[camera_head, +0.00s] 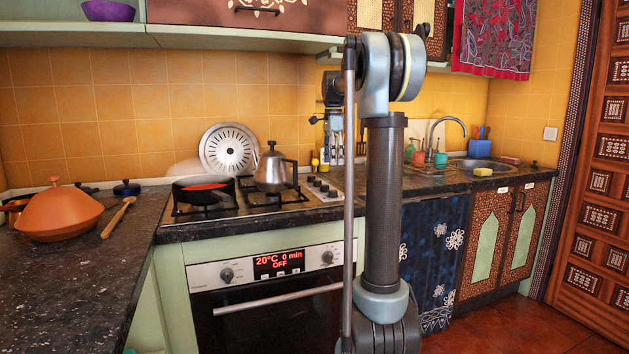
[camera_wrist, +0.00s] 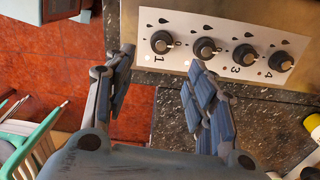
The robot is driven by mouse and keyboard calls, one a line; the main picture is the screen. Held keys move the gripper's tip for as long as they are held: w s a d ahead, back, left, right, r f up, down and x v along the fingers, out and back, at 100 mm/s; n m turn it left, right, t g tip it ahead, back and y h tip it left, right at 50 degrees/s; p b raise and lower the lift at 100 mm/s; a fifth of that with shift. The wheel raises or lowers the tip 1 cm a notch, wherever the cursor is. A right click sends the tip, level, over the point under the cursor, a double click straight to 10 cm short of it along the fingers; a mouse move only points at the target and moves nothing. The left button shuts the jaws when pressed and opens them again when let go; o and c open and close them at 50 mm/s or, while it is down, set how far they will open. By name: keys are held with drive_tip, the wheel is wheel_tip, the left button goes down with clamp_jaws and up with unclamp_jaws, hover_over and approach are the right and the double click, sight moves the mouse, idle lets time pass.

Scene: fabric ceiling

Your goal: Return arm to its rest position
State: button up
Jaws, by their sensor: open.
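My arm rises upright in front of the stove in the head view, with its elbow at about the height of the upper cabinets. The wrist end shows as a dark shape behind the upper arm, partly hidden by it. In the wrist view my gripper (camera_wrist: 160,85) has its two fingers spread apart with nothing between them. The control panel (camera_wrist: 205,45) with several dark knobs lies beyond the fingertips. I cannot tell the exact distance between the fingertips and the panel.
The stove (camera_head: 285,195) holds a dark pan (camera_head: 203,190) with red contents and a metal kettle (camera_head: 273,170). An orange tagine (camera_head: 58,212) and a wooden spoon (camera_head: 118,218) lie on the left counter (camera_head: 75,285). The sink (camera_head: 480,164) is at right. Red floor shows at lower right.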

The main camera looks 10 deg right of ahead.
drive_tip(key=s+f+n+t, duration=0.1)
drive_tip(key=s+f+n, duration=0.65)
drive_tip(key=s, duration=0.85)
drive_tip(key=s+f+n+t, duration=0.1)
drive_tip(key=s+f+n, duration=0.4)
drive_tip(key=s+f, duration=0.85)
drive_tip(key=s+f+n, duration=0.4)
drive_tip(key=s+f, duration=0.5)
drive_tip(key=s, duration=0.2)
drive_tip(key=shift+a+f+t, duration=0.15)
drive_tip(key=shift+t, duration=0.15)
